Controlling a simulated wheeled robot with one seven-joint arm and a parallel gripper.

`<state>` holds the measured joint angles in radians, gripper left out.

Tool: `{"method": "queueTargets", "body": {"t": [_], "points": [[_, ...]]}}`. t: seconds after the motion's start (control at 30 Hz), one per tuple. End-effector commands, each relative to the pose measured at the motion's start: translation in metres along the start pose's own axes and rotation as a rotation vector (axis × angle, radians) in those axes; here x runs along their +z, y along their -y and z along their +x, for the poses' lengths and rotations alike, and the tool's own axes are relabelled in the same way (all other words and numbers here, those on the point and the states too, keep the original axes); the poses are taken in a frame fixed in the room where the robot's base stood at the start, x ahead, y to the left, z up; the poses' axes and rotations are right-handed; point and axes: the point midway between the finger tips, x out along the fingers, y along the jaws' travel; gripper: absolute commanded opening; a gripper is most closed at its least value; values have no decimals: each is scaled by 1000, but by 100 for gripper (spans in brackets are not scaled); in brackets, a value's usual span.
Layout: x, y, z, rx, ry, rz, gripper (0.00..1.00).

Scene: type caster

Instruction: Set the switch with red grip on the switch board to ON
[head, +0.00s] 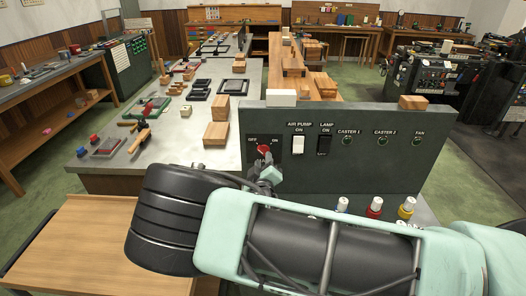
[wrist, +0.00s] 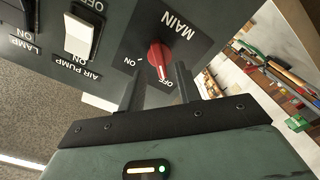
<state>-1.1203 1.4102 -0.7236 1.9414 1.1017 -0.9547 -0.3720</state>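The switch board (head: 345,178) is a dark upright panel. Its red grip (wrist: 160,57) is a rotary knob on a dark plate marked MAIN, with OFF and ON labels; it also shows in the head view (head: 264,151). In the wrist view the grip's long side runs nearly up and down, its lower end near the OFF label. I cannot tell its exact setting. My gripper (wrist: 156,82) is open, its two dark fingers apart. The grip lies just beyond the fingertips, roughly between them; I see no clear contact. In the head view my gripper (head: 265,172) is just below the knob, partly hidden by my arm.
A white AIR PUMP rocker (head: 298,145) and a dark LAMP rocker (head: 324,145) sit right of the knob. White (head: 281,98) and wooden (head: 412,103) blocks lie on the board's top. Capped bottles (head: 375,207) stand in front. A cluttered bench (head: 190,145) is at left.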

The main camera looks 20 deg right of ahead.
Motion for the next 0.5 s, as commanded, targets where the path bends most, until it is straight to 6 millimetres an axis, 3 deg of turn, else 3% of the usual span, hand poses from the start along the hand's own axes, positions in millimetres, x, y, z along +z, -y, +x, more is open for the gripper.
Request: {"method": "queueTargets", "body": {"t": [0.2, 0.5], "points": [[-1, -1, 25, 0, 0, -1, 34], [0, 0, 31, 0, 0, -1, 34]]}}
